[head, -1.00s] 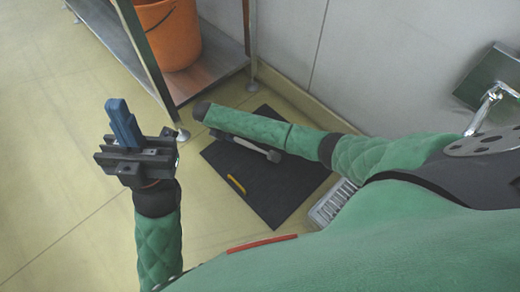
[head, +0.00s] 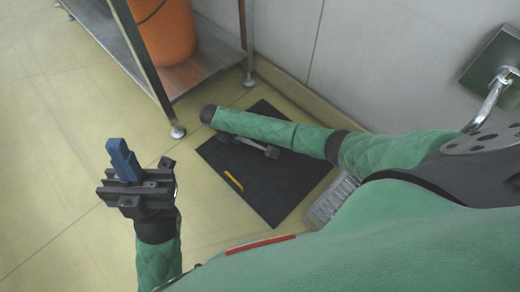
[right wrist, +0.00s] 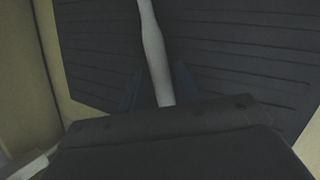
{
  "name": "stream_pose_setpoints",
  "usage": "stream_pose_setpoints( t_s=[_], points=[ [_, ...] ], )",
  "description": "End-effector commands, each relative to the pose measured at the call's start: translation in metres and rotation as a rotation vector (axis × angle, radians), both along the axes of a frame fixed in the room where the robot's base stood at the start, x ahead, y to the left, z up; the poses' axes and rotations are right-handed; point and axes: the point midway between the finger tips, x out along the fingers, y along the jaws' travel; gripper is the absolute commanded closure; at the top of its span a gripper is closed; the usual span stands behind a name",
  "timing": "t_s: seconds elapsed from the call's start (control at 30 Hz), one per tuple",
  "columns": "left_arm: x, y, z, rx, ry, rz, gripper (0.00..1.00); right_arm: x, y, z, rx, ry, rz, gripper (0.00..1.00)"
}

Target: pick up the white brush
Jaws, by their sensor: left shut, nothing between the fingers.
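My left gripper (head: 122,158) is raised over bare floor at the left, its blue fingers shut and empty. A pale grey-white handle (right wrist: 152,45), which looks like the white brush's, runs down the right wrist view over a black ribbed mat. My right gripper (right wrist: 158,88) has its dark blue fingers apart, one on each side of this handle, with gaps showing. In the head view my right arm hides this gripper. A pale tool end (head: 271,152), seemingly the brush, shows on the mat beside that arm; the rest is hidden.
The black mat (head: 285,195) lies on the floor near the wall, with a small yellow item (head: 233,181) on it. A grey grate (head: 328,203) is beside it. A shelf (head: 205,75) with an orange bucket (head: 165,30) stands behind. Floor at left is clear.

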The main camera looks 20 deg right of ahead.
Motion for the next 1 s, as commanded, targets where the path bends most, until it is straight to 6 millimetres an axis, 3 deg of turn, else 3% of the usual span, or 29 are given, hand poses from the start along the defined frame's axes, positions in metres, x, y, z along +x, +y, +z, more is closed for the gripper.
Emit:
stream_pose_setpoints(
  t_s=[0.13,0.4,0.57,1.0],
  points=[
    [-0.001,0.001,-0.012,0.009,0.023,0.002,1.0,-0.001,-0.005,-0.008,0.0,0.0,-0.001,0.67],
    [-0.002,0.001,-0.013,0.013,0.027,0.003,1.0,-0.002,-0.007,-0.011,-0.002,0.0,-0.002,0.68],
    [-0.001,0.002,-0.012,0.01,0.024,0.005,1.0,-0.002,-0.008,-0.012,-0.004,0.0,-0.003,0.99],
    [-0.001,0.001,-0.009,0.006,0.023,0.006,1.0,-0.001,-0.013,-0.008,-0.01,-0.001,-0.006,1.0]
  ],
)
